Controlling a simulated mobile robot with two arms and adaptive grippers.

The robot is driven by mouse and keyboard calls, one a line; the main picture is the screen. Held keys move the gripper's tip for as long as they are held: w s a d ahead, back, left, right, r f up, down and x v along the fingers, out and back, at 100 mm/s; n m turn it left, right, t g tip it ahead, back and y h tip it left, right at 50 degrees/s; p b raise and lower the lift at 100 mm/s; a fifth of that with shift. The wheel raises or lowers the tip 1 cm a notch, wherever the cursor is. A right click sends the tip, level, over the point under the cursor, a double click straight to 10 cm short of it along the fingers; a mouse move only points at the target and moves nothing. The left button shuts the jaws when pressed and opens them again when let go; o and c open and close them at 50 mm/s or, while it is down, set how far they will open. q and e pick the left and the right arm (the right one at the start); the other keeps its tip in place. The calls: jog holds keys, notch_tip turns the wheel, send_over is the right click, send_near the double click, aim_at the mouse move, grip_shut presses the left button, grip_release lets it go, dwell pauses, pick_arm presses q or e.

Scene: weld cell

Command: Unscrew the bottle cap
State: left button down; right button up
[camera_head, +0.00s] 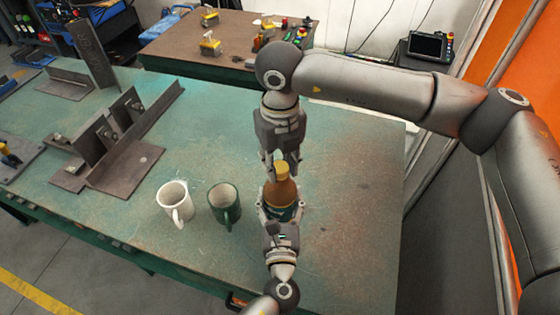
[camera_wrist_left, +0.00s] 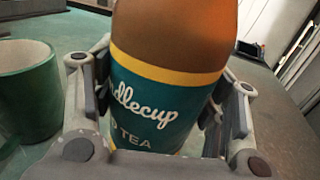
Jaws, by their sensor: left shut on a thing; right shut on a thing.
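A brown tea bottle (camera_head: 281,192) with a teal label and a yellow cap (camera_head: 282,171) stands upright on the green table. My left gripper (camera_head: 280,213) is shut around the bottle's body from the near side. In the left wrist view the fingers sit on both sides of the bottle's label (camera_wrist_left: 150,105), and the cap is out of frame. My right gripper (camera_head: 281,162) points down from above and is shut on the cap; its fingers hide part of the cap's sides.
A white mug (camera_head: 174,203) and a dark green mug (camera_head: 223,204) stand left of the bottle. The green mug also shows in the left wrist view (camera_wrist_left: 28,88). Steel weld pieces (camera_head: 120,150) lie farther left. The green table (camera_head: 350,200) is clear right of the bottle.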

jog(key=n, duration=0.5)
jog(key=shift+n, duration=0.3)
jog(key=n, duration=2.6)
jog(key=shift+r+n, duration=0.1)
jog(key=shift+n, duration=0.2)
jog(key=n, duration=0.4)
